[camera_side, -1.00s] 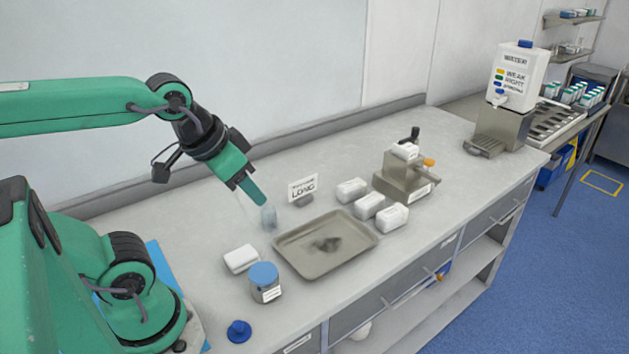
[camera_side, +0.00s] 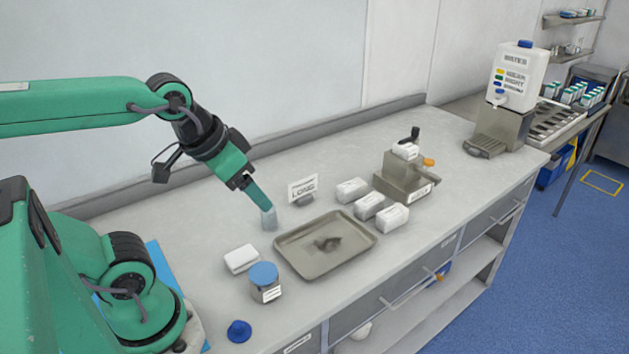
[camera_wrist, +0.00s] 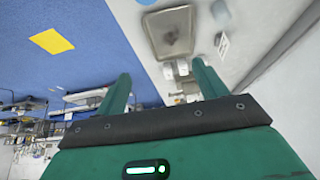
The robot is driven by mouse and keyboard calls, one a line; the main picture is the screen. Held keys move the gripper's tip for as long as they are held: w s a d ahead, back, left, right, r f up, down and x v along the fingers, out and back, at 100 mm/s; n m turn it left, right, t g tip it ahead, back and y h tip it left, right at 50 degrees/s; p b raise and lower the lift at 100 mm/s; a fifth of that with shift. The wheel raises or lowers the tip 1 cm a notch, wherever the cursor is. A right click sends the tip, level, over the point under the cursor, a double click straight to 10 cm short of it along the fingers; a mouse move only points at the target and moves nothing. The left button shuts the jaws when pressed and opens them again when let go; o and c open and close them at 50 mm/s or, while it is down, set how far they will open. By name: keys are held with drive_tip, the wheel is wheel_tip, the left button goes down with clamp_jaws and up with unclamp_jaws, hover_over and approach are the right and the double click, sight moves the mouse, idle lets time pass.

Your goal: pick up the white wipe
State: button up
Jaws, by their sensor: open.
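A small white folded wipe (camera_side: 241,258) lies flat on the table, left of the metal tray and behind the blue-lidded jar, in the side view. Several other white block-like packs (camera_side: 369,205) sit right of the tray. My gripper (camera_side: 264,207) is above the table behind the tray's left corner, apart from the white wipe and up to its right. A small translucent grey item (camera_side: 269,219) shows at its tip; I cannot tell whether they touch. In the wrist view my gripper (camera_wrist: 163,86) has its two green fingers wide apart, with nothing between them.
The metal tray (camera_side: 285,254) holds a dark crumpled item (camera_side: 327,243). The blue-lidded jar (camera_side: 265,285) and a loose blue cap (camera_side: 239,331) stand near the front edge. A sign (camera_side: 303,188) stands behind the tray. A metal device (camera_side: 402,180) is farther right.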

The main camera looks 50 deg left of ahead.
drive_tip(key=shift+f, duration=0.1)
drive_tip(key=g, duration=0.6)
hover_over(243, 253)
drive_tip(key=f, duration=1.6)
drive_tip(key=shift+s+d+f, duration=0.1)
drive_tip(key=shift+s, duration=0.15)
drive_tip(key=shift+f, duration=0.1)
drive_tip(key=shift+f, duration=1.2)
drive_tip(key=shift+f, duration=0.15)
drive_tip(key=shift+w+f, duration=0.15)
drive_tip(key=shift+f, duration=1.05)
drive_tip(key=shift+w+f, duration=0.1)
drive_tip(key=shift+f, duration=1.1)
drive_tip(key=c, duration=1.1)
